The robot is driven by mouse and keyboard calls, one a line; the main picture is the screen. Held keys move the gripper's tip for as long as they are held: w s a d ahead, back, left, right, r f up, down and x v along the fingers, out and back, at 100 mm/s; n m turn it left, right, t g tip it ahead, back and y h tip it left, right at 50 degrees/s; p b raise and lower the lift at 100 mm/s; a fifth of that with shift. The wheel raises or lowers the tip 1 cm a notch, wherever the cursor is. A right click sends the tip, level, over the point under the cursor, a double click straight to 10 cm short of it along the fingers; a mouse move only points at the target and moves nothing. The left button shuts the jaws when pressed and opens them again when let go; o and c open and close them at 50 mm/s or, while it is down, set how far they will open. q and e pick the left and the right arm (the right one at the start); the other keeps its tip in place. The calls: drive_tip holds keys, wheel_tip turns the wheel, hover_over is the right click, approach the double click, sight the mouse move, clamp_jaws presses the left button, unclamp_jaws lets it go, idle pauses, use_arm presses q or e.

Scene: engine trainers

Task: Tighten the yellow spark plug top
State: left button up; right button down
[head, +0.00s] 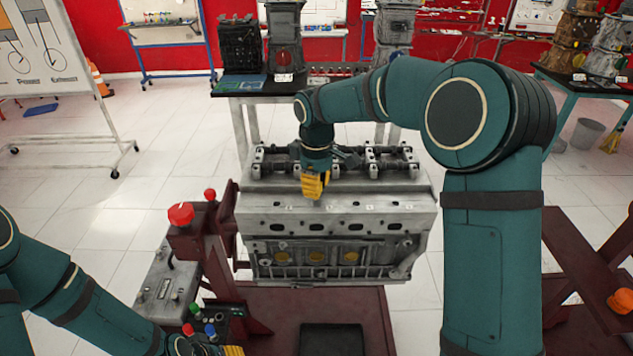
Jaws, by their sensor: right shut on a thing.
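The grey engine block (390,205) sits on a dark red stand in the middle of the head view. My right gripper (315,190), with yellow fingers, points down at the front upper edge of the engine. It is shut on the yellow spark plug top, which the fingers hide. How the top sits in the engine cannot be seen. My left gripper (232,350) is low at the bottom edge, left of centre, mostly cut off. Its opening cannot be made out.
A red knob (180,214) stands on the stand's left side, above a grey control box (160,290) and coloured buttons. My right arm covers much of the right side. A black table (262,86) with engine parts stands behind. White tiled floor lies open to the left.

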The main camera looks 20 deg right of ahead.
drive_tip(key=m, duration=0.3)
drive_tip(key=shift+m+p, duration=0.35)
drive_tip(key=shift+m, duration=0.05)
drive_tip(key=m, duration=0.4)
drive_tip(key=shift+m+p, duration=0.3)
drive_tip(key=shift+p, duration=0.1)
drive_tip(key=m, duration=0.4)
drive_tip(key=shift+p, duration=0.35)
drive_tip(key=m, duration=0.4)
drive_tip(key=shift+p, duration=0.35)
drive_tip(key=shift+m, duration=0.5)
drive_tip(key=c, duration=0.8)
unclamp_jaws()
drive_tip(key=shift+o, duration=0.2)
